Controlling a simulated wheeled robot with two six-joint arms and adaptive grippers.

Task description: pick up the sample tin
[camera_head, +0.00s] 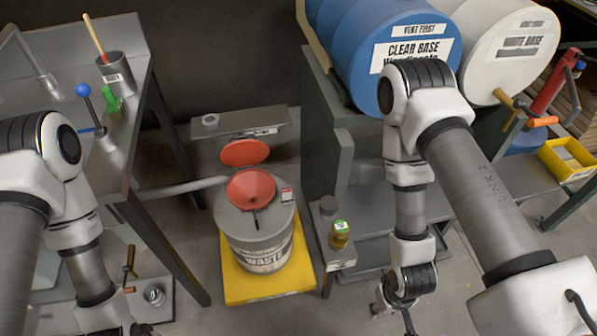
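I cannot tell for sure which object is the sample tin. A small round metallic item (154,295) sits on a low grey platform at the lower left. A small grey cylinder (328,205) and an amber jar with a green and white lid (340,234) stand on a ledge right of the waste drum. My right gripper (394,312) points down at the bottom edge, right of and below the jar. Its fingers look spread and nothing shows between them. My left gripper (138,330) is mostly cut off by the bottom edge, near the metallic item.
A waste drum (262,228) with a red funnel (250,188) stands on a yellow base (240,290). A blue drum (390,40) and a white drum (508,45) lie on a rack at upper right. A bench (130,40) holds a brush cup (116,73). A yellow bin (566,160) is at right.

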